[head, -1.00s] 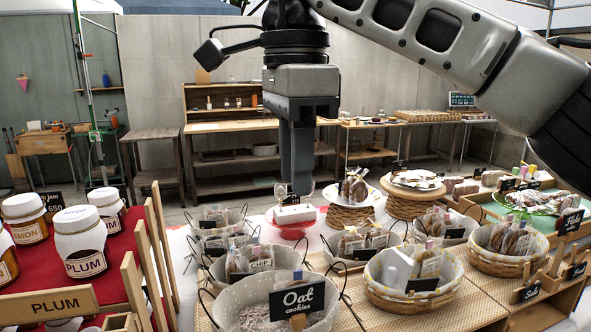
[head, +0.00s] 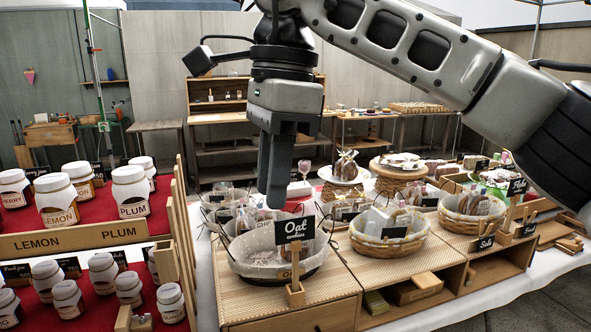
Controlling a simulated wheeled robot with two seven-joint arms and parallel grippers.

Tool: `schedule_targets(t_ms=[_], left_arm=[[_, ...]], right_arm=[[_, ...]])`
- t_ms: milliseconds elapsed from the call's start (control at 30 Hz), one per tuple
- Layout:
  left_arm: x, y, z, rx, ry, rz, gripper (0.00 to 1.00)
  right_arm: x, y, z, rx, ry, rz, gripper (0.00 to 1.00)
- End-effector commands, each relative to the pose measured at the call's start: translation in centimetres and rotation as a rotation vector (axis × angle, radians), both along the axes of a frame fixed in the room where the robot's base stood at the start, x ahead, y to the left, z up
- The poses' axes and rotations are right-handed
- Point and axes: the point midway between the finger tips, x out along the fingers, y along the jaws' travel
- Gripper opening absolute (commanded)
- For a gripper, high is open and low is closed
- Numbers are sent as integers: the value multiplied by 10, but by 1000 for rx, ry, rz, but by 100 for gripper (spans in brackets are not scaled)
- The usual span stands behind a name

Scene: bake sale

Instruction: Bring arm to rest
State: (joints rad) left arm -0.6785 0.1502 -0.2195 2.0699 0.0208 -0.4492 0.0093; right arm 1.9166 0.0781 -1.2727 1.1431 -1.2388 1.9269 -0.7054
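My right arm comes in from the upper right, and my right gripper (head: 274,190) hangs fingers down. In the picture its tips lie over the area just above the basket with the "Oat cookies" sign (head: 294,231). The fingers overlap from this side, so I cannot tell whether they are apart. I see no object held between them. My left gripper is out of view.
Below the gripper is an oat cookie basket (head: 247,262) on a wooden display stand (head: 297,314). More baskets (head: 389,238) stand to the right. A jam rack (head: 91,239) with several jars is at left. Shelves (head: 220,131) stand behind.

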Motion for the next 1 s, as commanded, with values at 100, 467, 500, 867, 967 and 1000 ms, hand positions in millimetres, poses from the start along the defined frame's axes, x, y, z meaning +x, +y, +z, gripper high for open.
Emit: schedule_targets(t_ms=[100,467,500,867,967,1000], left_arm=[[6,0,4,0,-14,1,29],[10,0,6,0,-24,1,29],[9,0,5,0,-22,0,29],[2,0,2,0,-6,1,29],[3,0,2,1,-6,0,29],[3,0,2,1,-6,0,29]], right_arm=[[-7,19,-25,103,93,15,29],[-53,89,-72,572,523,-34,29],[-60,97,-74,652,606,-60,29],[-31,89,-70,1368,1585,-703,29],[0,58,-98,1497,1858,-981,29],[11,43,-114,1538,1962,-1103,29]])
